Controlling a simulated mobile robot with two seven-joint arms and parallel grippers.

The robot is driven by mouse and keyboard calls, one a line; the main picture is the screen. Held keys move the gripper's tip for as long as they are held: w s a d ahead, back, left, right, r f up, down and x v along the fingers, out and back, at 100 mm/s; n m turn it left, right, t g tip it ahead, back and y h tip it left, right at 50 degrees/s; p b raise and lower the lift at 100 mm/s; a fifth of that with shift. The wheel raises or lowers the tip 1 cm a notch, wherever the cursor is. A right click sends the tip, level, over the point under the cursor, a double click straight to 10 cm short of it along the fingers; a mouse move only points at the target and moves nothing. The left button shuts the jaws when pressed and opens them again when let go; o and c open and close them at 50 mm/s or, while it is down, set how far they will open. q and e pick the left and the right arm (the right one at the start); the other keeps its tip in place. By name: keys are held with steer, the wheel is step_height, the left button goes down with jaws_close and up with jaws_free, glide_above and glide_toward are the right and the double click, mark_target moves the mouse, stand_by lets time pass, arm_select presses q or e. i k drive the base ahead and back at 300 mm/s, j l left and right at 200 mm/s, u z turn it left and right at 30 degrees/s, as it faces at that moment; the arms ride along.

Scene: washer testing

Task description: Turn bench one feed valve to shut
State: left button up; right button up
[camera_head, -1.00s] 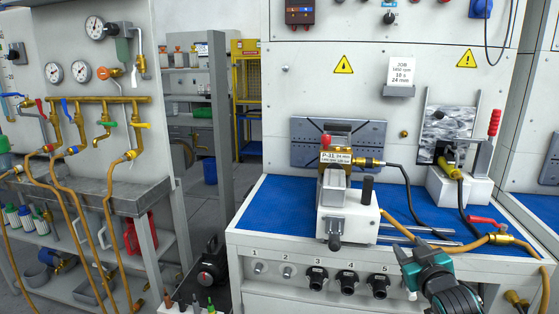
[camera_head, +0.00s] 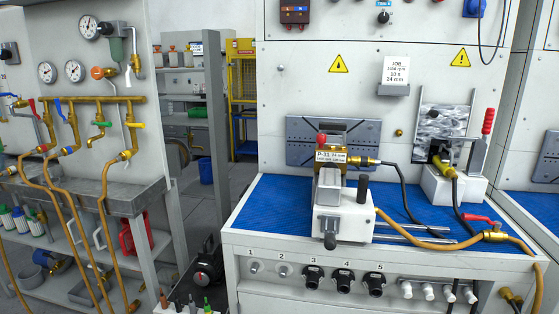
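A brass valve (camera_head: 496,235) with a red lever (camera_head: 481,219) sits at the right front edge of the blue-topped bench, in line with a tan hose. The lever lies nearly along the hose. On the left wall panel, a brass manifold (camera_head: 98,100) carries several lever valves with red, blue (camera_head: 60,109), green (camera_head: 102,124) and yellow (camera_head: 135,125) handles, with tan hoses below some of them. I cannot read a label that says which valve is the bench one feed. Neither of my grippers is in view.
The bench (camera_head: 265,200) holds a pump fixture (camera_head: 340,215) tagged P-31 and a clamp with a red handle (camera_head: 487,121). Knobs and white plugs line its front. A black case (camera_head: 207,265) and small bottles stand between the bench and the left shelving (camera_head: 120,195).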

mark_target(464, 217)
steer(key=z, duration=1.25)
